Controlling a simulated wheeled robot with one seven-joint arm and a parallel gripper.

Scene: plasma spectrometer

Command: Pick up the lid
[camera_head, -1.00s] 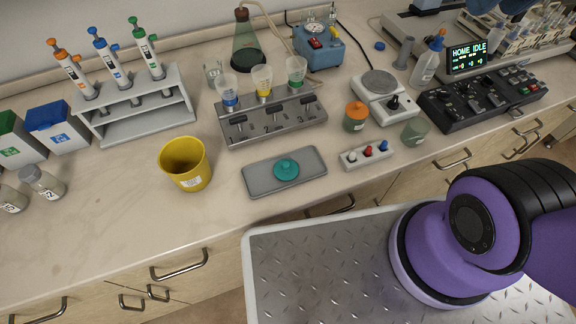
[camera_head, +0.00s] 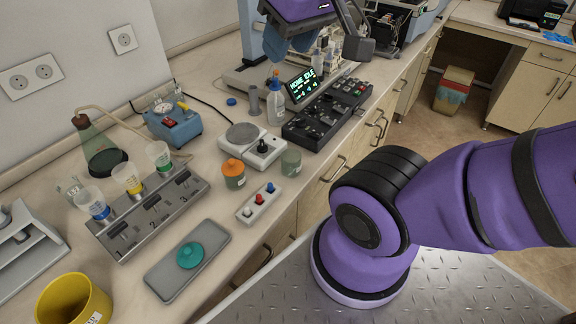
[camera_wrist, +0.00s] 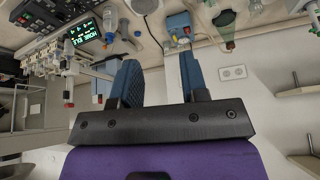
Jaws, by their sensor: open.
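A round teal lid (camera_head: 190,255) with a raised knob lies on a flat grey tray (camera_head: 160,281) near the bench's front edge in the head view. My gripper (camera_head: 291,42) is at the top of the head view, high above the back of the bench and far from the teal lid. In the wrist view, its two blue fingers (camera_wrist: 160,72) are spread apart with nothing between them. The teal lid is not discernible in the wrist view. An orange lid (camera_head: 232,167) tops a jar, and a greenish open jar (camera_head: 291,162) stands near it.
A cup rack (camera_head: 150,215) stands behind the grey tray, and a yellow cup (camera_head: 72,300) is to its left. A small block with coloured knobs (camera_head: 258,203) is to its right. A wash bottle (camera_head: 276,103) and a control panel (camera_head: 330,115) stand below my gripper.

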